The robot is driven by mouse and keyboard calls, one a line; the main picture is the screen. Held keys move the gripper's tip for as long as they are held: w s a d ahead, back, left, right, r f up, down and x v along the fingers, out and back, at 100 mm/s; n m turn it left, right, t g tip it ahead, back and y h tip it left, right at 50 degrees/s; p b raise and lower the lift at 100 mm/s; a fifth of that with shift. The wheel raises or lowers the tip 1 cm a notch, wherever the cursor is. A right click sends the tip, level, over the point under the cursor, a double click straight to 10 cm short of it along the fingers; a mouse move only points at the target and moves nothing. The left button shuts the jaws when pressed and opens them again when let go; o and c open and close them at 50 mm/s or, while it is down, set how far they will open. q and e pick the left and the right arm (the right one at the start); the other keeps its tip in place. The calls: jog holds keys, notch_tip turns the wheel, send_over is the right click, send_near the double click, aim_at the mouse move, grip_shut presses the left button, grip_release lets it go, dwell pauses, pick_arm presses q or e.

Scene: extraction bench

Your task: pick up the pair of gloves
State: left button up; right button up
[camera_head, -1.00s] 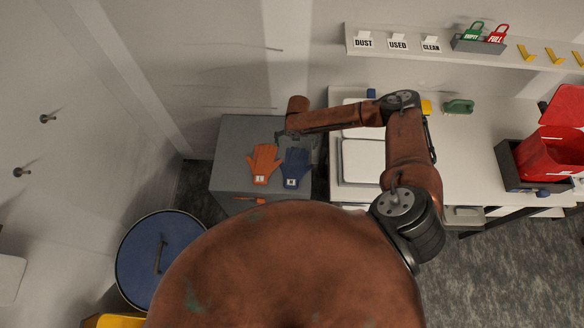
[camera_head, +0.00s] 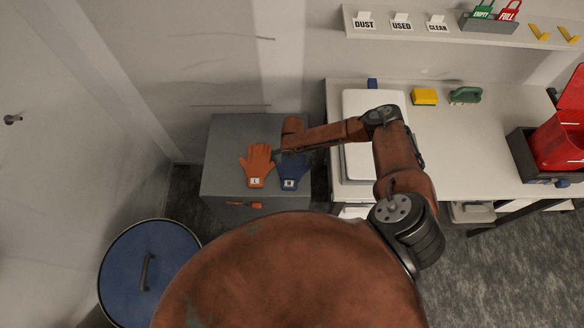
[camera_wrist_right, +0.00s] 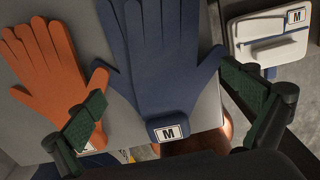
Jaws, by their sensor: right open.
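A pair of dark blue gloves (camera_head: 292,172) lies on a grey cabinet top, its white label reading M in the right wrist view (camera_wrist_right: 150,60). Orange gloves (camera_head: 257,165) lie just left of it, and they also show in the right wrist view (camera_wrist_right: 45,65). My right gripper (camera_head: 284,151) is over the finger end of the blue gloves and hides part of it. In the right wrist view its green-padded fingers (camera_wrist_right: 168,105) are wide apart, one on each side of the blue gloves, with nothing gripped. My left gripper is not in view.
The grey cabinet (camera_head: 225,150) has an orange handle (camera_head: 243,205) on its front. A blue-lidded drum (camera_head: 150,270) stands at lower left. A white bench (camera_head: 460,140) on the right holds a yellow block (camera_head: 424,97), a green object (camera_head: 465,94) and a red bin (camera_head: 560,140).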

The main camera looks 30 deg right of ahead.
aim_at(293, 167)
notch_tip(293, 167, down, 2)
jog(key=shift+f, duration=0.2)
jog(key=shift+c, duration=0.7)
jog(key=c, duration=1)
jog(key=shift+r, duration=0.1)
jog(key=shift+c, duration=0.2)
